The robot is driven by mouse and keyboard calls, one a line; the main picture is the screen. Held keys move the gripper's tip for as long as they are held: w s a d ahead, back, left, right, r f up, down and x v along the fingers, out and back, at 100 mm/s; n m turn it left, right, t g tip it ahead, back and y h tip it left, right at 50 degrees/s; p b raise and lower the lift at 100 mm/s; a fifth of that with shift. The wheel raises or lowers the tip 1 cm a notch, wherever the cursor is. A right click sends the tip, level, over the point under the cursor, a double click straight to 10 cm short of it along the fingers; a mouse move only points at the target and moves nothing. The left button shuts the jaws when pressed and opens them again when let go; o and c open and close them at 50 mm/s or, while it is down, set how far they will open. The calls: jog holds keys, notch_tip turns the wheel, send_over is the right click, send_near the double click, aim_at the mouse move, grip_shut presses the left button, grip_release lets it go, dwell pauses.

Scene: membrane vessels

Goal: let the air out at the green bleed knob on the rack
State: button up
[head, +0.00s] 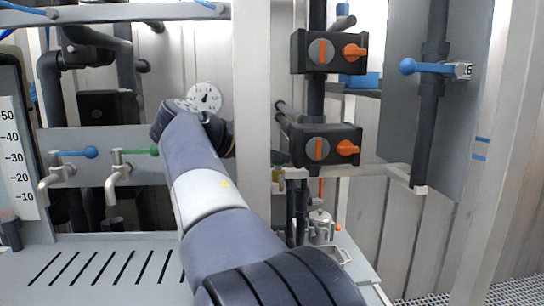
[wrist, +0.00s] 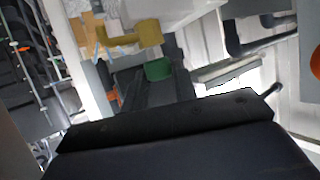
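A small green knob (wrist: 158,69) shows in the wrist view, beside a brass-yellow fitting (wrist: 150,32). In the head view a bit of green (head: 278,157) shows just right of the white post, above a yellowish fitting (head: 279,171). My gripper (wrist: 152,82) shows in the wrist view as two dark fingers standing apart. The green knob appears between or just beyond their tips; I cannot tell whether they touch it. In the head view my arm reaches to the upper left and its wrist hides my gripper.
Two taps, one with a blue lever (head: 75,154) and one with a green lever (head: 138,152), are on the left panel. A white post (head: 257,80) stands right of my wrist. Black valves with orange handles (head: 325,147) and a blue-handled valve (head: 430,67) are further right.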

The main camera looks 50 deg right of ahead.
jog(key=o, duration=0.5)
jog(key=shift+c, duration=0.2)
notch_tip(320, 180, up, 10)
jog(key=p, duration=0.1)
dwell(0.5)
